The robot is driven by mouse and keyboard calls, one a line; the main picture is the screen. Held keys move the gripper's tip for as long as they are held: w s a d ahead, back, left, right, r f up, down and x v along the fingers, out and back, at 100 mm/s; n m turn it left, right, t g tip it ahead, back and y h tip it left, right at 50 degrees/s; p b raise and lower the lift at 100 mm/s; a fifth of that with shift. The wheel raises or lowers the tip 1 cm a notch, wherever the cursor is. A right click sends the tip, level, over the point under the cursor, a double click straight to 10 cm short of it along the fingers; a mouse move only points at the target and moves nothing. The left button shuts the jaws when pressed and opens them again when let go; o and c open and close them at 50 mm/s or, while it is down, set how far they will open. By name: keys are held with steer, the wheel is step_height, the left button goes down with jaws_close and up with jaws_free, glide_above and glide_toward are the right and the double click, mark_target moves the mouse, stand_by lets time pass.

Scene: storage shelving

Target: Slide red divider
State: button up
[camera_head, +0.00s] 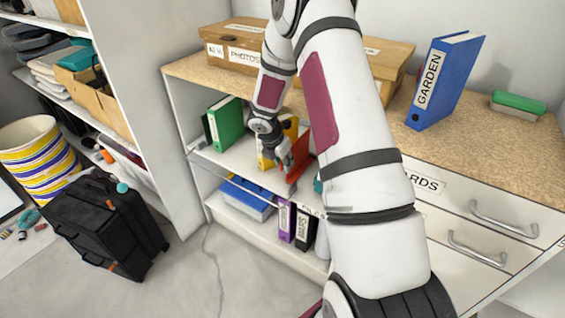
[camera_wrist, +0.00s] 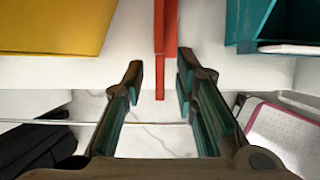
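The red divider (camera_head: 299,155) stands upright on the upper open shelf, partly hidden by my arm in the head view. In the wrist view the red divider (camera_wrist: 166,30) shows edge-on, and its narrow front edge reaches down between my fingers. My gripper (camera_wrist: 160,68) is open, with one finger on each side of that edge. The right fingertip is nearer to the divider than the left one, which has a clear gap. I cannot tell whether the right finger touches it. In the head view my gripper (camera_head: 284,164) is at the shelf front, beside the divider.
A yellow binder (camera_wrist: 55,25) is left of the divider, and a teal holder (camera_wrist: 250,22) is right of it. A green binder (camera_head: 227,122) stands further left on the shelf (camera_head: 240,158). Purple and black binders (camera_head: 286,220) stand below. Drawers (camera_head: 460,215) are at the right.

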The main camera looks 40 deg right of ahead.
jaws_close()
steer(key=shift+w, duration=0.1)
steer(key=w+a, duration=0.3)
steer(key=w, duration=0.5)
jaws_free()
